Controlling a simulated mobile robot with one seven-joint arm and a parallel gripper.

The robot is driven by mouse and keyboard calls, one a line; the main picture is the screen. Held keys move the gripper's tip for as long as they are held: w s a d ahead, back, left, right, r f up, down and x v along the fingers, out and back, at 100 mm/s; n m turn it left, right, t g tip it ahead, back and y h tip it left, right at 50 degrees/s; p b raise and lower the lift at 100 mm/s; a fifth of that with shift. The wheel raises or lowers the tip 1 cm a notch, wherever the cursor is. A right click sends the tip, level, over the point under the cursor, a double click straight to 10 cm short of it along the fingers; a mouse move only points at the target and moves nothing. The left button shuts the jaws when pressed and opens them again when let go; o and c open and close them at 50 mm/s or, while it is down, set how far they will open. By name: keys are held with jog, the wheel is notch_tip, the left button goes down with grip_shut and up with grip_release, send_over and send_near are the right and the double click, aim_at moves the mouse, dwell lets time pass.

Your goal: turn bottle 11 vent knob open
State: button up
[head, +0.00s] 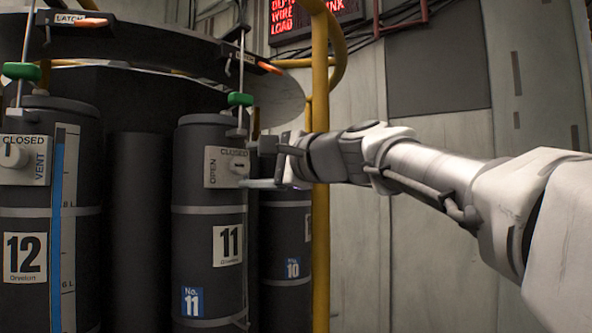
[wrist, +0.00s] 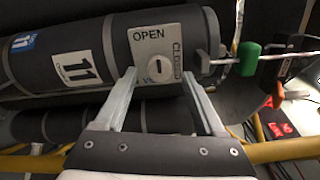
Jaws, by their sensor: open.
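Bottle 11 (head: 207,225) is a dark grey upright cylinder in the rack. Its white vent plate (head: 213,168) carries OPEN at the left and CLOSED along the top. The small white vent knob (head: 239,168) sits on the plate, partly hard to make out in the head view. My gripper (head: 252,164) reaches in from the right, open, at the plate's right side. In the wrist view bottle 11 (wrist: 30,70) lies sideways, and the knob (wrist: 161,66) shows between the fingertips of my open gripper (wrist: 159,74). I cannot tell the knob's exact angle or whether the fingers touch it.
Bottle 12 (head: 85,240) stands at the left, with its own knob (head: 14,155) by CLOSED. Bottle 10 (head: 287,225) stands behind at the right. A green-sleeved rod (head: 240,99) rises above bottle 11. A yellow pipe (head: 320,240) runs close behind my wrist.

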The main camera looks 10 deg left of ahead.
jog(key=b+v, duration=0.1)
jog(key=v, duration=1.3)
jog(key=shift+s+d+b, duration=0.25)
jog(key=shift+b, duration=0.15)
jog(key=shift+f, duration=0.1)
jog(key=s+d+f+n+g+h+p, duration=0.1)
jog(key=s+d+f+n+h, duration=0.2)
jog(key=f, duration=1)
jog(key=s+d+f+n+g+h+p, duration=0.2)
jog(key=s+d+f+h, duration=0.4)
jog(key=f, duration=0.7)
jog(key=s+d+f+n+g+h+p, duration=0.2)
jog(key=s+d+f+n+h, duration=0.2)
jog(key=d+f, duration=0.4)
notch_tip(320, 180, down, 5)
jog(key=s+h, duration=0.1)
jog(key=s, duration=0.1)
jog(key=shift+s+d+f+n, duration=0.15)
jog(key=shift+s+d+n, duration=0.1)
jog(key=shift+s+n, duration=0.15)
jog(key=shift+w, duration=0.1)
